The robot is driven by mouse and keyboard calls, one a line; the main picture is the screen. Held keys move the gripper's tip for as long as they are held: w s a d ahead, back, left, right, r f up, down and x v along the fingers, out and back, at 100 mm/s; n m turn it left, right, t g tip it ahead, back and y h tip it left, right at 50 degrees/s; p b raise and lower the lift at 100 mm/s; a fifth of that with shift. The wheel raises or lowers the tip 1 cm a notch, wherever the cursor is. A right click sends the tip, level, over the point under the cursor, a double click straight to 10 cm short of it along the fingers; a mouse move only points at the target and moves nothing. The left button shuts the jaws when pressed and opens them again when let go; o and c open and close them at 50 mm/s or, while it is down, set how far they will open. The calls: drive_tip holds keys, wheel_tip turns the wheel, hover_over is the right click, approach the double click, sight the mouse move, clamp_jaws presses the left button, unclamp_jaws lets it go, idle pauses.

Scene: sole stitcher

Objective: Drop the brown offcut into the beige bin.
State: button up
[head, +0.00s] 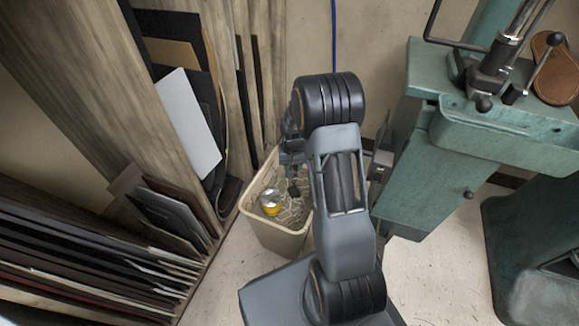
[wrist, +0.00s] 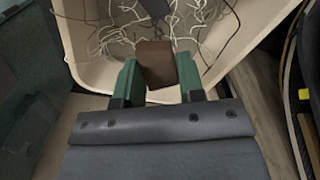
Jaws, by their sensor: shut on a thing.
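The brown offcut (wrist: 156,64) is a small dark brown block between the two green fingers of my gripper (wrist: 158,78) in the wrist view. My gripper is shut on it. The beige bin (head: 277,240) stands on the floor left of my arm in the head view. It also fills the upper part of the wrist view (wrist: 90,72), with the offcut over its opening.
The bin holds tangled pale and dark strands and a yellow-and-silver can (head: 270,203). A green machine (head: 430,165) stands to the right. Racks of dark sheets (head: 80,255) and wooden boards (head: 110,90) stand to the left. Some floor (head: 215,290) is clear in front.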

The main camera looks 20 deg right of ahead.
drive_tip(key=shift+f+b, duration=2.1)
drive_tip(key=shift+f, duration=0.5)
drive_tip(key=o, duration=1)
drive_tip(key=shift+r, duration=0.15)
wheel_tip(320, 180, up, 14)
drive_tip(key=p, duration=0.6)
drive_tip(key=shift+f, duration=0.2)
